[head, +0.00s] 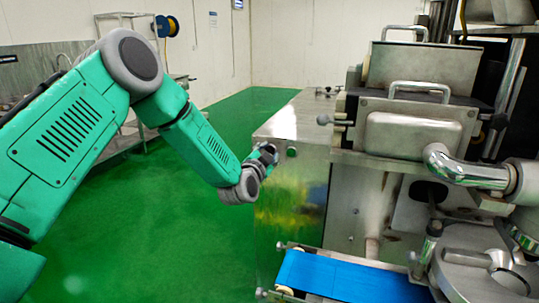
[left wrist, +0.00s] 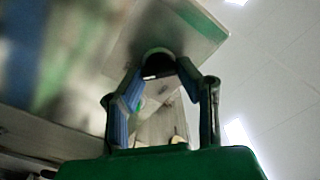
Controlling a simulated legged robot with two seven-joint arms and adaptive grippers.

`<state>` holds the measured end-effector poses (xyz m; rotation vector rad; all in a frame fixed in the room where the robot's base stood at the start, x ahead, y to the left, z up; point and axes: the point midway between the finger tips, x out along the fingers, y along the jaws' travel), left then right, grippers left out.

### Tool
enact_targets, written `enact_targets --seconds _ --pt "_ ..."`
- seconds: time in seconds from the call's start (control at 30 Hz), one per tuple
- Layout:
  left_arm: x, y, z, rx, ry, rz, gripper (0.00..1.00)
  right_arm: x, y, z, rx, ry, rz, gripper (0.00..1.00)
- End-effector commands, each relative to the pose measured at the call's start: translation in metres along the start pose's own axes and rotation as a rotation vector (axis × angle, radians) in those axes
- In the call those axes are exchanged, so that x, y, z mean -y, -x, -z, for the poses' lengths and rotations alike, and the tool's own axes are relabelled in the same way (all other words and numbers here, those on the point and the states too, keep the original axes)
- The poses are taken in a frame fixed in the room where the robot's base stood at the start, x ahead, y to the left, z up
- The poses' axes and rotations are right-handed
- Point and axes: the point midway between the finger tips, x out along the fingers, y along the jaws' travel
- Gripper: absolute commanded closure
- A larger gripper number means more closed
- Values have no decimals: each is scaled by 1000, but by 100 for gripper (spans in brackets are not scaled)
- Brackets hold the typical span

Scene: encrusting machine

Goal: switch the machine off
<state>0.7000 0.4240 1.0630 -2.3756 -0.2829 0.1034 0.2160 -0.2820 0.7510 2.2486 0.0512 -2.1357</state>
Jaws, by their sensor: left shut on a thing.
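The encrusting machine (head: 292,205) is a steel cabinet that fills the right half of the head view. My left gripper (head: 265,158) is at the upper part of its left panel. In the left wrist view the two fingers of my left gripper (left wrist: 158,76) are closed around a dark round knob (left wrist: 158,60) on the metal panel. In the head view the knob is mostly hidden by the gripper. A small green button (head: 291,152) sits just right of the gripper. My right gripper is in neither view.
A blue conveyor belt (head: 345,279) sticks out low at the front of the machine. Steel pipework (head: 468,172) and a round hopper part are at the right. The green floor (head: 165,225) left of the machine is clear. A steel bench stands by the left wall.

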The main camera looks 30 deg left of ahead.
Motion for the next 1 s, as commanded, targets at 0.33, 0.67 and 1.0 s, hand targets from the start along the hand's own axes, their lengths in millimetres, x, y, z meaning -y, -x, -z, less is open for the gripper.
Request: enact_targets --seconds 0.33,0.67,1.0 --pt "-5 2 -8 15 298 -9 99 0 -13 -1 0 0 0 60" --pt "-7 3 -10 21 613 -9 99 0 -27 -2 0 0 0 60" --pt "-8 3 -11 24 937 -6 99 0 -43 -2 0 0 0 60"
